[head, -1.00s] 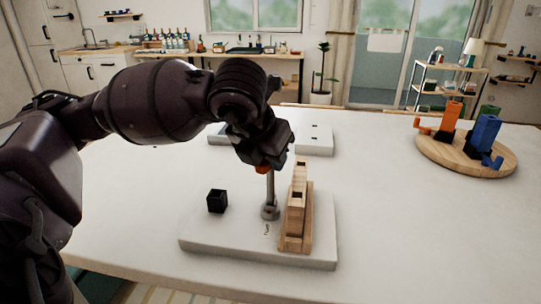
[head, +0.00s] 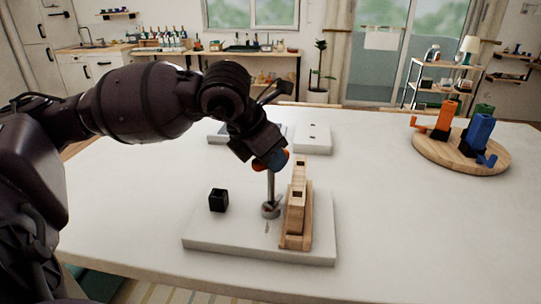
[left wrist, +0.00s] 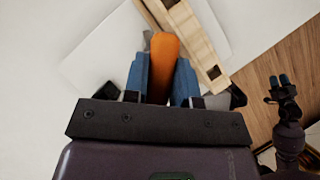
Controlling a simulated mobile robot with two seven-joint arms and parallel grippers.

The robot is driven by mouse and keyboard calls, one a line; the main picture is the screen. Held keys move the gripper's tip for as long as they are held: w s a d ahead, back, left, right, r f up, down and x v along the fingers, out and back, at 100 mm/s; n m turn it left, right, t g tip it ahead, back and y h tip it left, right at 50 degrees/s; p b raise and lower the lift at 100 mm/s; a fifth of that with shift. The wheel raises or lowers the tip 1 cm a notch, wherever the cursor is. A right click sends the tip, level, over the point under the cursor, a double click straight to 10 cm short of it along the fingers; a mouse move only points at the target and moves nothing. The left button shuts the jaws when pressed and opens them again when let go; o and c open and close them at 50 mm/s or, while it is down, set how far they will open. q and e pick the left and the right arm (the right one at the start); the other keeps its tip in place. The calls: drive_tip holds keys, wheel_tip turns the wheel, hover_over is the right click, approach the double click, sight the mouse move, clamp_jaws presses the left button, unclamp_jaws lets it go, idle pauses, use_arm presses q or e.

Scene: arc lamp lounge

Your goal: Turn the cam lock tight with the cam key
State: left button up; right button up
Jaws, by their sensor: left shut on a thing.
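My left gripper (head: 270,161) is shut on the orange handle of the cam key (left wrist: 164,60), which shows between the blue fingers in the left wrist view. The key's grey shaft (head: 271,187) stands upright, its foot at the round grey cam lock (head: 270,210). The lock is on a pale base board (head: 215,243), close beside a stepped wooden piece (head: 298,210). How the key meets the lock is too small to tell. My right gripper (left wrist: 281,84) shows only in the left wrist view, at the right, with its fingertips apart and nothing between them.
A small black hollow block (head: 218,200) stands on the board left of the lock. Behind are a white plate with holes (head: 313,139) and a grey one (head: 222,134). A round wooden tray (head: 429,155) at right bears orange, blue and green items.

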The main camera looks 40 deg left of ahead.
use_arm(q)
drive_tip(key=m+h, duration=0.2)
drive_tip(key=m, duration=0.1)
drive_tip(key=shift+m+g+p, duration=0.4)
use_arm(e)
drive_tip(key=shift+w+r, duration=0.6)
drive_tip(key=shift+r, duration=0.2)
use_arm(q)
drive_tip(key=shift+m, duration=0.3)
use_arm(e)
drive_tip(key=shift+s, duration=0.1)
use_arm(q)
drive_tip(key=m+g+h, duration=0.1)
drive_tip(key=m, duration=0.1)
drive_tip(key=shift+m, duration=0.4)
drive_tip(key=shift+m+g+h, duration=0.3)
drive_tip(key=shift+m+g, duration=0.1)
drive_tip(key=shift+m, duration=0.2)
use_arm(e)
drive_tip(key=shift+s+f, duration=0.1)
drive_tip(key=shift+s, duration=0.1)
drive_tip(key=shift+w, duration=0.1)
